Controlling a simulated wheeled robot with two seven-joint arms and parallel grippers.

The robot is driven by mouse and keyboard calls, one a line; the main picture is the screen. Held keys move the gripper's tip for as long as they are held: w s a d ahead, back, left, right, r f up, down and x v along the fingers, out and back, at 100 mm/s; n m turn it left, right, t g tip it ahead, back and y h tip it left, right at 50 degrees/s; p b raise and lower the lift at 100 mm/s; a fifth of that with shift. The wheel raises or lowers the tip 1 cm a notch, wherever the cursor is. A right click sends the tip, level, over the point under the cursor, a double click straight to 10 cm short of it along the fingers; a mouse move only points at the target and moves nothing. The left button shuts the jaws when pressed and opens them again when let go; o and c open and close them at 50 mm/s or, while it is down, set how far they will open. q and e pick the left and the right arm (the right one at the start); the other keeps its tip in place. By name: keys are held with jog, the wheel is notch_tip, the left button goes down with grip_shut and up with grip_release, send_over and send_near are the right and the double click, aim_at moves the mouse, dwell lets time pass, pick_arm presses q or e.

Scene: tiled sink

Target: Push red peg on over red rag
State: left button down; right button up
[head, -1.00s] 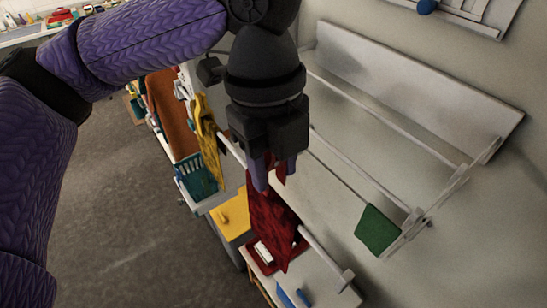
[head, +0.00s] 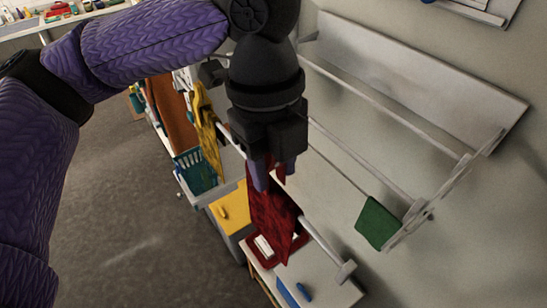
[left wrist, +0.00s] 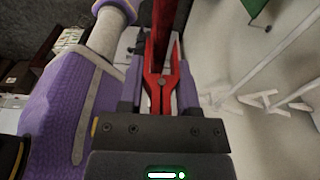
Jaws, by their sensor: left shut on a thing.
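My left gripper (head: 272,172) points down over the top of the red rag (head: 275,215). It is shut on the red peg (left wrist: 158,86), which sits between the purple fingers in the left wrist view. A small red part of the peg (head: 280,172) shows by the fingertips in the head view. The peg's prongs point away from the gripper, towards the rag. The rag hangs from a pale rail (head: 322,245). The fingers hide its upper edge, so I cannot tell if the peg straddles it. My right gripper is out of view.
A green cloth (head: 377,224) hangs on the wall rack (head: 440,205) at the right. A yellow cloth (head: 208,130) and an orange cloth (head: 172,112) hang at the left, with a teal basket (head: 195,170) below. A red tray (head: 262,252) lies under the rag.

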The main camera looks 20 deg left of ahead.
aim_at(274, 184)
pick_arm(q)
jog(key=shift+f+b, duration=0.65)
jog(key=shift+f, duration=0.9)
jog(key=shift+c, duration=1.2)
grip_release()
notch_tip(274, 184, up, 5)
jog(key=p, duration=0.6)
jog(key=shift+r, duration=0.1)
notch_tip(274, 184, up, 2)
jog(key=shift+p, duration=0.9)
